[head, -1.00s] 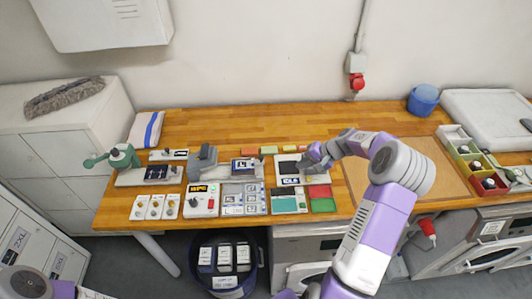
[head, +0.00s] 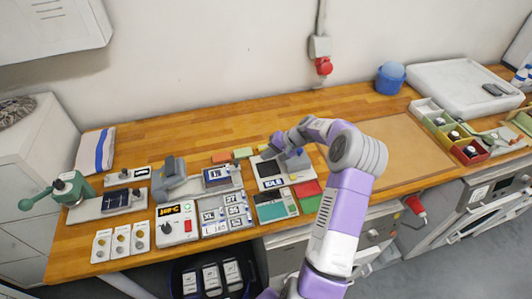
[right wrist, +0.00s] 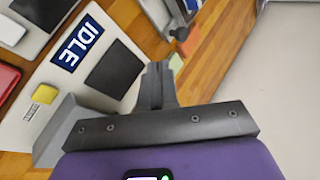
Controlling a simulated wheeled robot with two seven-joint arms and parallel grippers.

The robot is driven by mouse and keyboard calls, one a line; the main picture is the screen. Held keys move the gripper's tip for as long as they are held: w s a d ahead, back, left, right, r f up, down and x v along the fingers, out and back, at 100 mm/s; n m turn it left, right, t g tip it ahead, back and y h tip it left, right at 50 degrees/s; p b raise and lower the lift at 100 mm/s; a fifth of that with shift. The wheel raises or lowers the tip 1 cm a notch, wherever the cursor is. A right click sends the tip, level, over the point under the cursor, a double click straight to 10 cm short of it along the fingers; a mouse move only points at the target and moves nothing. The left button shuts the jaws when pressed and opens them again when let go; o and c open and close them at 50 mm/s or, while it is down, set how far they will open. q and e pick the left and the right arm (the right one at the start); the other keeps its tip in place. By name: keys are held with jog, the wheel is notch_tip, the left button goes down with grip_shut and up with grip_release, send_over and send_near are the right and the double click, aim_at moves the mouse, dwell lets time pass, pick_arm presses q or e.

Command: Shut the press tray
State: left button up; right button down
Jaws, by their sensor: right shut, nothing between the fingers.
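A white press-like unit with a blue IDLE label (head: 273,183) and a flat dark pad (head: 268,168) lies on the bench. The label (right wrist: 77,42), the pad (right wrist: 114,69) and a yellow button (right wrist: 43,93) show in the right wrist view. I cannot tell which part is its tray or how far it is open. My right gripper (head: 280,146) is at the unit's back right corner. Its fingers (right wrist: 155,86) are shut and empty, just beyond the pad's edge; contact is unclear. A grey block (right wrist: 60,128) is partly hidden by the gripper body. My left gripper is out of view.
Left of the unit stand a grey press (head: 172,180) with a plate beside it, a green lever press (head: 70,186) and a control box (head: 177,224). Teal (head: 275,206) and red (head: 307,189) items lie in front. The bench's back strip (head: 200,130) is mostly clear.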

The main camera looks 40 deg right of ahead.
aim_at(238, 165)
jog(key=x, duration=0.6)
jog(key=shift+w+f, duration=0.1)
jog(key=shift+w, duration=0.15)
jog(key=shift+w+a+f+p, duration=0.25)
jog(key=shift+w+a, duration=0.35)
jog(key=shift+w, duration=0.25)
jog(key=shift+w+a+f+p, duration=0.2)
jog(key=shift+w+a, duration=0.4)
jog(key=shift+w, duration=0.25)
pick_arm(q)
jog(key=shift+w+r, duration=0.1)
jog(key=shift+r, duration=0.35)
